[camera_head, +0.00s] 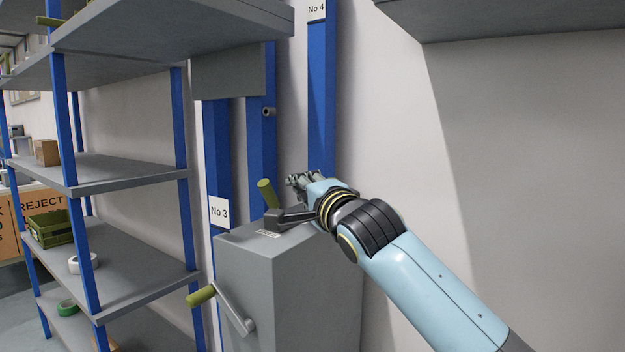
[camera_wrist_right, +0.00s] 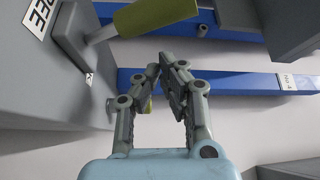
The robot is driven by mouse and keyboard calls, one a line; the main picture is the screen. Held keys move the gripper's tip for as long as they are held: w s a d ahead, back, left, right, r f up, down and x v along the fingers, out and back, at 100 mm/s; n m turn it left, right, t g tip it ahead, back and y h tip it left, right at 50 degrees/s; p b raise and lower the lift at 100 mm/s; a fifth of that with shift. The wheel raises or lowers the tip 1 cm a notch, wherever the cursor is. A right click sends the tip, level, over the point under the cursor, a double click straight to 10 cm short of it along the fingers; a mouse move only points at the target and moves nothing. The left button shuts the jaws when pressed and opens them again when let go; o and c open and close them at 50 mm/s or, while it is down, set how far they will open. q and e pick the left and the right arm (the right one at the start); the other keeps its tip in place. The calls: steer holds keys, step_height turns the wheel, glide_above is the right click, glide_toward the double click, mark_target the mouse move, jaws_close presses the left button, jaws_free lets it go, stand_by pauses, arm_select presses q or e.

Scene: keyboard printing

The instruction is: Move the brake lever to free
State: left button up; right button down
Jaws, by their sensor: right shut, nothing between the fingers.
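A grey box cabinet (camera_head: 262,285) carries a dark lever (camera_head: 290,216) on its top, with an olive-green grip (camera_head: 266,192) standing up and leaning left. In the right wrist view the grip (camera_wrist_right: 155,15) is at the top, on a metal shaft. My left gripper is not in view.
A crank (camera_head: 235,312) with a green handle (camera_head: 200,296) is on the cabinet's front. A grey shelf rack (camera_head: 125,175) with blue posts stands left. Blue wall posts are behind my gripper, one labelled No 4 (camera_head: 316,9). A grey overhang (camera_head: 500,18) is upper right.

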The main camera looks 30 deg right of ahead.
steer(key=shift+f, duration=0.1)
steer(key=a+n+b, duration=0.1)
steer(key=b, duration=0.1)
steer(key=a+n+t+b, duration=0.1)
steer(key=n+b, duration=0.1)
steer(key=b, duration=0.1)
steer(key=shift+s+f+t, duration=0.2)
steer(key=shift+s+t, duration=0.1)
steer(key=shift+s, duration=0.05)
steer(key=shift+s+a+r+n+y+b, duration=0.2)
steer(key=shift+a+r+n+y+b, duration=0.1)
steer(key=shift+a+y+b, duration=0.15)
steer(key=shift+a, duration=0.1)
steer(key=shift+h, duration=0.25)
steer(key=shift+d, duration=0.2)
steer(key=v, duration=1.2)
steer(key=shift+f, duration=0.15)
